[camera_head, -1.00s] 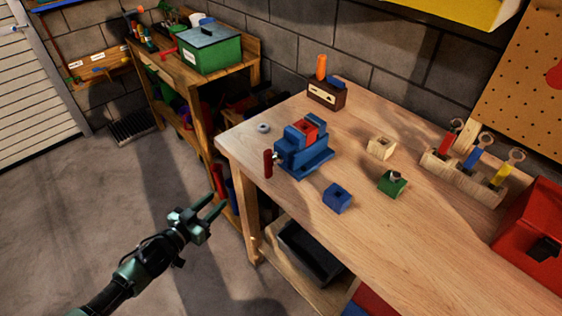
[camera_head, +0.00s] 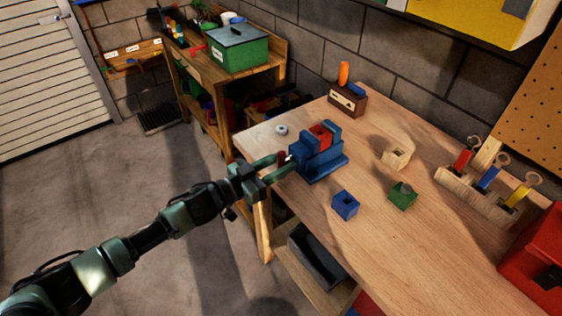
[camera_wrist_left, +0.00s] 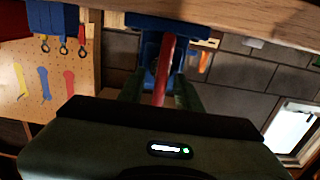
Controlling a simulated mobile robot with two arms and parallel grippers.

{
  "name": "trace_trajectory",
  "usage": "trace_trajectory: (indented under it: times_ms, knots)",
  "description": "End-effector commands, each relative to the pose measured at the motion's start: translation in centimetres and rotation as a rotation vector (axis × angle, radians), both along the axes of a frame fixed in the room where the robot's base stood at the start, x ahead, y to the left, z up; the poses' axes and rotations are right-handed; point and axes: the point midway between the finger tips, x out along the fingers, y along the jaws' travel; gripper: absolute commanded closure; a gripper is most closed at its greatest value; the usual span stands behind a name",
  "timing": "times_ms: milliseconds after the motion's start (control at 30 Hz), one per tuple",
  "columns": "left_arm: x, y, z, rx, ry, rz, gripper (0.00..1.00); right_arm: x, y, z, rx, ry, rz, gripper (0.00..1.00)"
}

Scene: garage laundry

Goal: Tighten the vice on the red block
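The blue vice (camera_head: 322,165) stands at the left end of the wooden workbench. The red block (camera_head: 320,133) sits upright between its jaws. The vice's dark red handle bar (camera_head: 282,158) is on the side facing my left arm. My left gripper (camera_head: 280,167) is at this handle, with its two fingers spread either side of it. In the left wrist view the red handle (camera_wrist_left: 166,62) runs between the two fingers, with gaps beside it, and the blue vice (camera_wrist_left: 148,48) is behind. Whether a finger touches the handle is unclear. My right gripper is not in view.
Open floor lies to the left.

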Motion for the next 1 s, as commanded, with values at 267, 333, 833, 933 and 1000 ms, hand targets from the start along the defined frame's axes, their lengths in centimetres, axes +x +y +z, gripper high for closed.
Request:
trace_trajectory:
  times_ms: [267,333,833,933,1000]
  knots:
    - [0.07,-0.08,-0.06,0.001,0.001,0.001,0.74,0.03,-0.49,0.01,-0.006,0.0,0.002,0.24]
    - [0.06,-0.07,-0.06,0.001,0.001,0.001,0.93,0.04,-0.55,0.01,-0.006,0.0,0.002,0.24]
    - [-0.03,-0.1,-0.1,0.045,-0.062,0.001,1.0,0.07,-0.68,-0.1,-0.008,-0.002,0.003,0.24]
    - [-0.08,-0.12,-0.12,0.082,-0.111,0.001,1.0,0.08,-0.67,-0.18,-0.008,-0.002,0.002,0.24]
    - [-0.12,-0.15,-0.15,0.112,-0.155,0.001,1.0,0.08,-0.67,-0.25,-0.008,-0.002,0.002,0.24]
